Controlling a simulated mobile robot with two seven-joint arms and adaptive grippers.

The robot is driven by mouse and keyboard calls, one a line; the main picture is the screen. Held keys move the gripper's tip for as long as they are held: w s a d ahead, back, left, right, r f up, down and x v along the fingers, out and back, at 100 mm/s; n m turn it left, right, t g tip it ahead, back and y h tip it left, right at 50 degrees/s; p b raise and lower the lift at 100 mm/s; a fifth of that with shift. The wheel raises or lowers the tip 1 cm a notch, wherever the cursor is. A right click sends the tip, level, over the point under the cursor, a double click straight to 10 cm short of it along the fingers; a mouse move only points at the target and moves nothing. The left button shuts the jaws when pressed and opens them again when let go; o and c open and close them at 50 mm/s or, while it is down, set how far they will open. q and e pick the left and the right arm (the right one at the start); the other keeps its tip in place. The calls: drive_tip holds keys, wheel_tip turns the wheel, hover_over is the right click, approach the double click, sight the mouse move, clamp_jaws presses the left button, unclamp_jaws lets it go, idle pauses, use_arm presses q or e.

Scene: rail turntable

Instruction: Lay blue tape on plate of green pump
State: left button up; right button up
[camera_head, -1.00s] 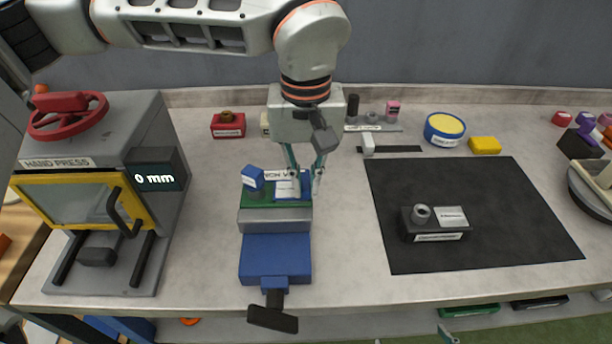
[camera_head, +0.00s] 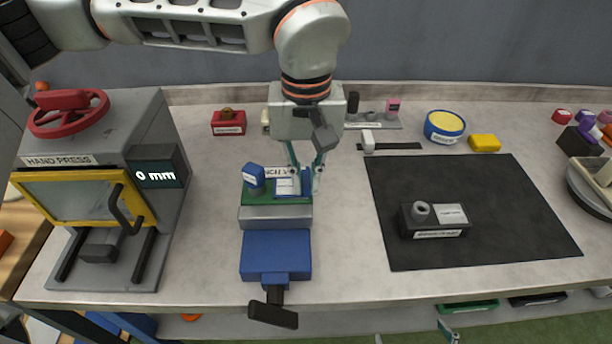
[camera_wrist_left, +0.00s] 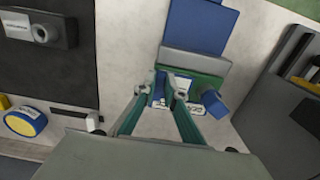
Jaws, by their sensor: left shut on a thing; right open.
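The green pump (camera_head: 262,199) sits in the vise at the middle of the bench, with a blue block (camera_head: 253,175) on its left part and a pale plate (camera_head: 284,187) on its right part. My left gripper (camera_head: 306,184) points down over the right end of the pump, shut on a small blue piece, apparently the blue tape (camera_head: 307,188). In the left wrist view the fingertips (camera_wrist_left: 164,88) are at the plate, with blue beside them; whether the tape touches the plate is unclear. My right gripper (camera_head: 414,339) is open at the bottom edge, mostly cut off.
The vise (camera_head: 275,255) has a handle toward the front. A hand press (camera_head: 95,190) stands left. A black mat (camera_head: 490,245) with a dark pump (camera_head: 435,222) lies right. A yellow-topped blue roll (camera_head: 444,127) and yellow block (camera_head: 485,144) are behind it.

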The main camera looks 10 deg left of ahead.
use_arm(q)
drive_tip(key=shift+f, duration=0.35)
idle(0.4)
drive_tip(key=o, duration=0.8)
